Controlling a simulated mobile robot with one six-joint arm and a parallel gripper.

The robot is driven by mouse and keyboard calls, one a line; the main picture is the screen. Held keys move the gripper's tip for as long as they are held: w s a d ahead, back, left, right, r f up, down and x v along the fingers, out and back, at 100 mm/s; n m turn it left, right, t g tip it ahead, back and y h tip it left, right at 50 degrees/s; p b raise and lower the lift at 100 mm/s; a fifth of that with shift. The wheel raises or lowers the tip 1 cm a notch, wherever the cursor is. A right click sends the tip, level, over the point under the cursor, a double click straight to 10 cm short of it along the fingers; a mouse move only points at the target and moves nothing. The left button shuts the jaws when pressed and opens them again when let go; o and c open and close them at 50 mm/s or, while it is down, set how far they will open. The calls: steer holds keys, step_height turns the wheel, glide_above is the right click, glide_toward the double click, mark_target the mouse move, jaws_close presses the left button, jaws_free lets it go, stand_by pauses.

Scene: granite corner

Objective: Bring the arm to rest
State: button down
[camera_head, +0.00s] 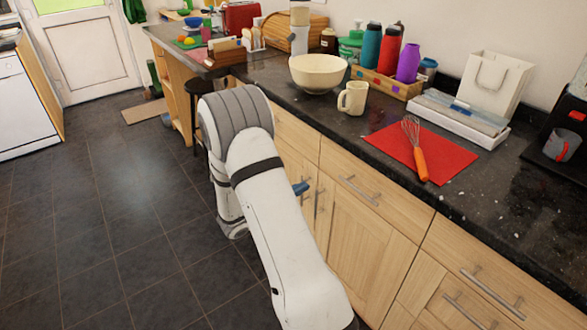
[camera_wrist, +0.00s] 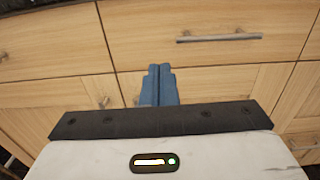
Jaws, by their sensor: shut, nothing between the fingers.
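My gripper (camera_wrist: 158,85) shows in the wrist view with its blue fingers together and nothing between them. It faces the light wooden cabinet front, with a drawer (camera_wrist: 200,35) beyond it. In the head view my white arm reaches down in front of the cabinets, below the counter's edge. A small blue part of my gripper (camera_head: 300,188) shows beside the arm, near the cabinet handles. The rest of my gripper is hidden behind the arm in that view. I cannot tell the exact gap between the fingers and the cabinet front.
The dark counter (camera_head: 490,195) holds a cream bowl (camera_head: 318,72), a mug (camera_head: 353,98) and a whisk (camera_head: 416,150) on a red mat (camera_head: 450,152). Drawer handles (camera_head: 360,190) stick out from the cabinets. A black stool (camera_head: 197,88) stands behind my arm. The tiled floor at left is clear.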

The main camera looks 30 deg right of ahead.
steer(key=s+a+r+m+g+y+p, duration=0.2)
steer(key=s+r+m+g+y+p, duration=0.1)
steer(key=s+r+m+y, duration=0.25)
steer(key=s+a+r+m+g+y+p, duration=0.25)
steer(key=s+r+m, duration=0.25)
steer(key=s+r, duration=0.25)
steer(key=s+a+r+m+t+y+p, duration=0.2)
steer(key=s+a+r+m+y, duration=0.2)
steer(key=a, duration=0.3)
steer(key=s+a+r+m+t+y+p, duration=0.3)
steer(key=s+a+r+m+y, duration=0.2)
steer(key=a+r, duration=0.1)
steer(key=shift+a+y, duration=0.4)
steer(key=shift+a, duration=0.3)
steer(key=shift+r+t, duration=0.1)
steer(key=shift+t, duration=0.15)
